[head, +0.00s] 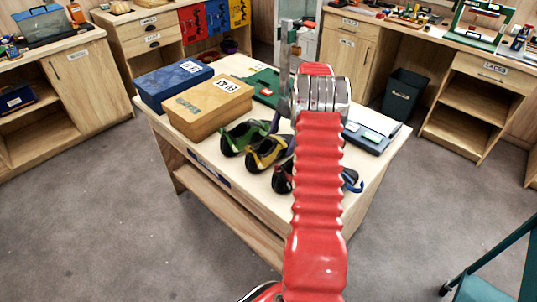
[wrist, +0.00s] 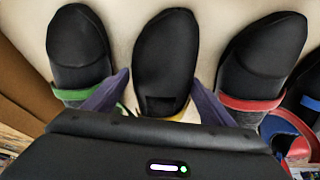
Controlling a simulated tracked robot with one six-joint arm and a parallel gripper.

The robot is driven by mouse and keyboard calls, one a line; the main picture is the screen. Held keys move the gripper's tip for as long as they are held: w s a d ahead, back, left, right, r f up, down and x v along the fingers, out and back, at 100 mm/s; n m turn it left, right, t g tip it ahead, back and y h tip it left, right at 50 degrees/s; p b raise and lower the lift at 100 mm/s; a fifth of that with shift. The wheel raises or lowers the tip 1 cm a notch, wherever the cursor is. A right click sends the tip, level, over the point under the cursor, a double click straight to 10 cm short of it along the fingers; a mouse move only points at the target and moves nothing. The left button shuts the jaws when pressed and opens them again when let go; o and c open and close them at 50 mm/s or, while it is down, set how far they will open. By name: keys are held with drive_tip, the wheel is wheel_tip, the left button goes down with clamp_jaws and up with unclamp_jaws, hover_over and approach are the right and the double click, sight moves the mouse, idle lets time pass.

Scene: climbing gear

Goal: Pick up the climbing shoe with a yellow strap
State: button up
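The climbing shoe with a yellow strap (head: 265,153) lies on the table between the green-strapped shoe (head: 238,138) and the red-strapped shoe (head: 282,180). In the wrist view the yellow-strapped shoe (wrist: 165,60) is in the middle, its black toe pointing up the picture and a bit of yellow showing low down. My gripper (wrist: 160,78) is open, with one purple finger on each side of this shoe. I cannot tell whether the fingers touch it. The shoe's rear is hidden behind the gripper body. In the head view my red arm hides most of the gripper.
The green-strapped (wrist: 78,45) and red-strapped (wrist: 262,55) shoes stand close outside the fingers. A blue-strapped shoe (head: 351,181) is farther right, partly behind my arm. A blue box (head: 173,84), a tan box (head: 205,108) and a dark folder (head: 370,135) are also on the table.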

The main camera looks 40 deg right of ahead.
sight(288, 137)
drive_tip(key=c, duration=1)
drive_tip(key=shift+r, duration=0.55)
drive_tip(key=shift+s+d, duration=0.15)
drive_tip(key=shift+d, duration=0.75)
drive_tip(key=shift+s+d, duration=0.1)
drive_tip(key=shift+d, duration=0.8)
drive_tip(key=shift+d+r, duration=0.3)
wheel_tip(288, 137, up, 13)
drive_tip(key=shift+r, duration=0.2)
drive_tip(key=shift+a, duration=0.15)
